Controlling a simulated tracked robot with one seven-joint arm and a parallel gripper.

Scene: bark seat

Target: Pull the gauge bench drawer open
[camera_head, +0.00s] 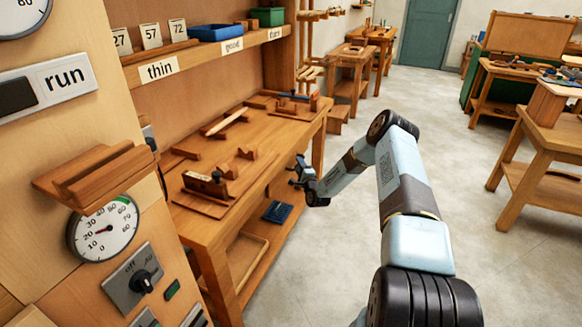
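The wooden gauge bench (183,222) stands left of centre, its long front edge running away from me. Its front is seen at a steep slant. I cannot make out a drawer face or handle there. My gripper (294,174) is small and dark at the end of my arm, just right of the bench's front edge, around the height of its top. Its fingers look spread, with nothing seen between them. I cannot tell whether it touches the bench front.
Wooden jigs (206,186) and pieces lie on the bench top. A blue tray (277,212) sits low under the bench. A panel with a dial gauge (103,228) stands close at left. Another table (548,143) stands at right. Grey floor (330,265) is clear between.

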